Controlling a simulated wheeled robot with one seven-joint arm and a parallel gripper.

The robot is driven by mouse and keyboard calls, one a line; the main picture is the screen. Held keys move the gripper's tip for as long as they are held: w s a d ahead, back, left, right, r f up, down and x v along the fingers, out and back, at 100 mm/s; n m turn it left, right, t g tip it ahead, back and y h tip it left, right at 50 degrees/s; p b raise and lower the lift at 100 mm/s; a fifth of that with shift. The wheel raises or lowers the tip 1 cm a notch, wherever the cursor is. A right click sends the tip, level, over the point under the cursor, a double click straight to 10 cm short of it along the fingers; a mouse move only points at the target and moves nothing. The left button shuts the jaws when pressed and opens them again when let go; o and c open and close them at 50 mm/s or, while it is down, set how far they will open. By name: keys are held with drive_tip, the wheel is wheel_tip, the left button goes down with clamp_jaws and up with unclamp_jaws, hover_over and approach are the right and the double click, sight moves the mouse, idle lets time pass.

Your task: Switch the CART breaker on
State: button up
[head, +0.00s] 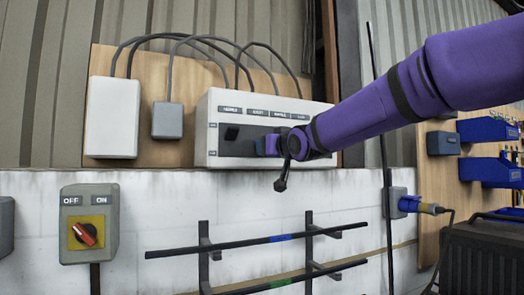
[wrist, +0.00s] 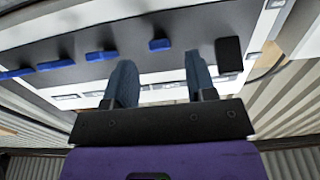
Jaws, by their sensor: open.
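The breaker panel (head: 203,150) is a white box with a dark face on a wooden board in the head view. A row of small labels (head: 257,113) runs along its top; I cannot surely read which is CART. A black switch (head: 231,133) shows at the left of the face. My gripper (head: 268,145) is in front of the face, right of the black switch, and hides the rest. In the wrist view my gripper (wrist: 160,68) is open, with one blue switch (wrist: 159,45) showing between and beyond the fingertips. Several more blue switches (wrist: 101,55) lie left, the black one right.
A white box (head: 112,118) and a small grey box (head: 167,120) hang left of the panel, with cables above. An OFF/ON rotary switch (head: 88,225) with a red knob is lower left. Black rails (head: 255,243) stick out below. Blue bins (head: 488,130) are at right.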

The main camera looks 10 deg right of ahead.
drive_tip(key=x, duration=0.5)
drive_tip(key=shift+w, duration=0.4)
drive_tip(key=c, duration=0.9)
